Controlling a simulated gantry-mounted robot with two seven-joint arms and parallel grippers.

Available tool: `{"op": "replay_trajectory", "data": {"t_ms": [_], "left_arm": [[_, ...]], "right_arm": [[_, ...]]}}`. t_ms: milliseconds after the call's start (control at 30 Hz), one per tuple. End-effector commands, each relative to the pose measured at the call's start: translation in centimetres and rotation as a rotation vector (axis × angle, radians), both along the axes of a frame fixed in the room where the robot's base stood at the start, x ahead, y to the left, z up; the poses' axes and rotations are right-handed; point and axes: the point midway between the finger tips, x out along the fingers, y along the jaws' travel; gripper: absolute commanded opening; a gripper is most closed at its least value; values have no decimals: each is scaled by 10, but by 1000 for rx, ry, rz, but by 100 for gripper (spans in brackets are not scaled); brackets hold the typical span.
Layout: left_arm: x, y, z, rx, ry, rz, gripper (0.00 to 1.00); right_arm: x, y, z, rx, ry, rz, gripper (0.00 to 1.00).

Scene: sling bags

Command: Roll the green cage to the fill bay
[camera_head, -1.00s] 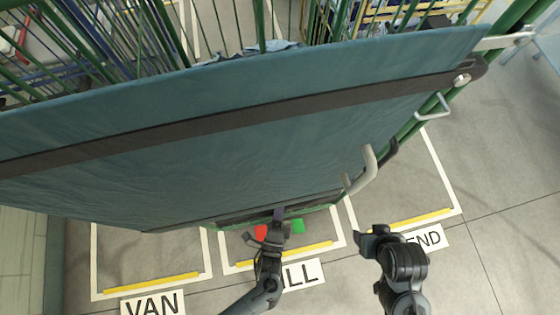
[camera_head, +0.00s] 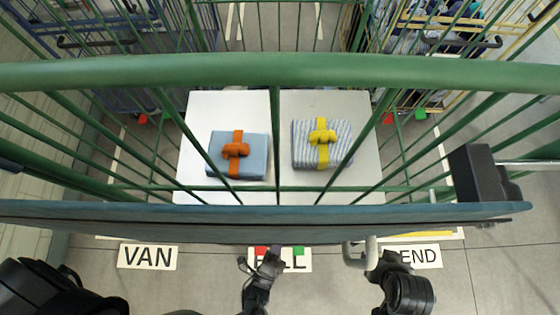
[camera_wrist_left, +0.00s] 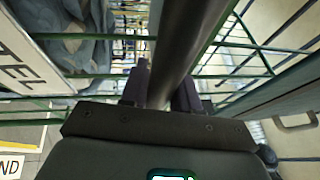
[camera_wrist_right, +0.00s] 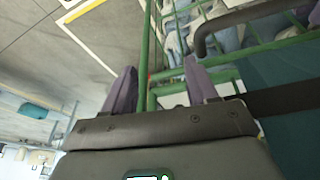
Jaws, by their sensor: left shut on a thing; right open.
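The green cage stands close in front of me in the head view, its thick top rail (camera_head: 280,72) running level across the picture. A grey-blue panel (camera_head: 250,222) spans its near side. The fill bay's sign (camera_head: 303,262) lies on the floor below, partly hidden behind my left gripper (camera_head: 273,252) and red and green pedals. In the left wrist view this gripper is shut around a dark bar (camera_wrist_left: 188,45), with green wire mesh on both sides. My right gripper (camera_head: 375,262) is open; its fingers also show apart in the right wrist view (camera_wrist_right: 158,88), near a green post.
A blue parcel (camera_head: 225,165) and a striped parcel (camera_head: 305,150) lie on white surfaces behind green bars. VAN (camera_head: 148,257) and partly covered END (camera_head: 420,257) signs flank the fill sign. Other cages stand at the back left and back right (camera_head: 430,40).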

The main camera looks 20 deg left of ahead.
Motion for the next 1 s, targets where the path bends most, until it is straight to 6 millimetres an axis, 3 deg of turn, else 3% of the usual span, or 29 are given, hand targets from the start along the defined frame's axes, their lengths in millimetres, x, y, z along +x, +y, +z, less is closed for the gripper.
{"op": "replay_trajectory", "data": {"t_ms": [433, 467, 600, 1000], "left_arm": [[1, -3, 6, -3, -17, 3, 0], [1, -3, 6, -3, -17, 3, 32], [0, -2, 5, -2, -13, 3, 51], [-8, -1, -1, 2, -4, 2, 51]], "right_arm": [[1, 1, 2, 4, -2, -2, 58], [1, 1, 2, 5, -2, -3, 58], [1, 2, 1, 7, -2, -4, 58], [1, 2, -1, 7, -2, -4, 58]]}}
